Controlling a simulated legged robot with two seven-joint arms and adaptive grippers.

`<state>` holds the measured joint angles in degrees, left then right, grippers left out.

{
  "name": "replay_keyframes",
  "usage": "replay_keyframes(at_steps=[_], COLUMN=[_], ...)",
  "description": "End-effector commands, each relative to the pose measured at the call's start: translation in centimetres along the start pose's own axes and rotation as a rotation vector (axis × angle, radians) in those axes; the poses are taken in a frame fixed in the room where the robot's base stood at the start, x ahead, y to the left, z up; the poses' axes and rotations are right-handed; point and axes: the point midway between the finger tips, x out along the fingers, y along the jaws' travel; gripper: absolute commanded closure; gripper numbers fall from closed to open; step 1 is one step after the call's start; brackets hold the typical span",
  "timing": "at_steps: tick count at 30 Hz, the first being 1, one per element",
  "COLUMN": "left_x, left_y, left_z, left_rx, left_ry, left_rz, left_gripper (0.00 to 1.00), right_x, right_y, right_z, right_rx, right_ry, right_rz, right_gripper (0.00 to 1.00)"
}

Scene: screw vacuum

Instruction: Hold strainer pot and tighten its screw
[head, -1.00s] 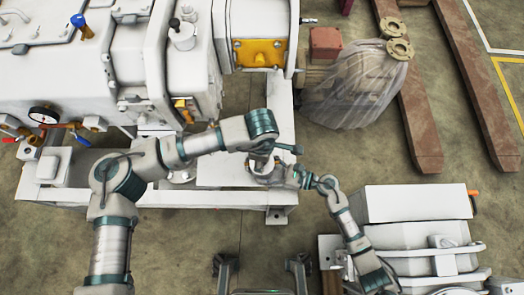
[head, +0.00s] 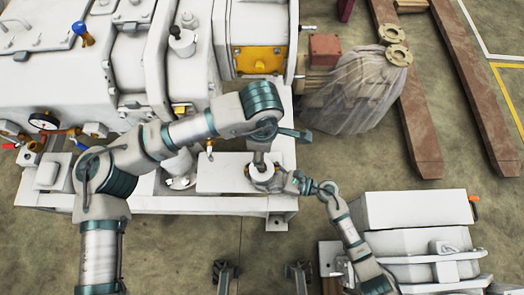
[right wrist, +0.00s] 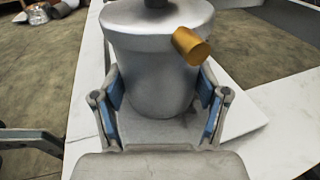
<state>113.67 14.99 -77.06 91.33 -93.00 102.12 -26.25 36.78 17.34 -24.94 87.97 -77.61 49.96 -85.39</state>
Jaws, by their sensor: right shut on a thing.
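The strainer pot (head: 262,177) is a pale grey round vessel on the white frame. In the right wrist view the pot (right wrist: 150,75) stands upright between the blue finger pads, with a brass fitting (right wrist: 190,46) on its side. My right gripper (right wrist: 160,104) is shut around the pot's body; in the head view the right gripper (head: 285,182) reaches it from the right. A dark piece (right wrist: 155,3) touches the lid's top, cut off by the frame edge. My left gripper (head: 260,158) points down over the pot; its fingers are too small to read. The screw cannot be made out clearly.
The large white pump housing (head: 160,60) stands behind and left. A small brass-tipped fitting (head: 209,147) rises left of the pot. A wrapped part (head: 350,85) lies back right, and white machinery (head: 415,210) stands front right. The white frame plate (head: 225,172) beside the pot is clear.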

Motion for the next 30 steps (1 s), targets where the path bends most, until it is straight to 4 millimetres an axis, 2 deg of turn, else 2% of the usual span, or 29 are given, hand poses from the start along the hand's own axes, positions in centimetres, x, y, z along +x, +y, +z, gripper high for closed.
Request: replay_keyframes(at_steps=[11, 12, 15, 26, 30], left_x=[-0.2, -0.2, -0.2, -0.2, -0.2], left_y=[0.0, 0.0, 0.0, 0.0, 0.0], left_z=[0.0, 0.0, 0.0, 0.0, 0.0], left_rx=[0.0, 0.0, 0.0, 0.0, 0.0], left_ry=[0.0, 0.0, 0.0, 0.0, 0.0], left_rz=[-0.001, -0.001, -0.001, -0.001, -0.001], left_gripper=[0.41, 0.41, 0.41, 0.41, 0.41], right_x=[0.0, 0.0, 0.0, -0.2, -1.7], right_y=[0.1, 0.1, 0.0, 0.0, 0.0], right_z=[0.0, 0.0, 0.0, 0.0, -0.1], right_rx=[0.0, 0.0, 0.0, 0.0, 0.001], right_ry=[-0.001, -0.001, -0.001, 0.0, 0.001], right_rz=[0.001, 0.001, 0.001, 0.0, -0.001], right_gripper=[0.46, 0.22, 0.0, 0.0, 0.0])
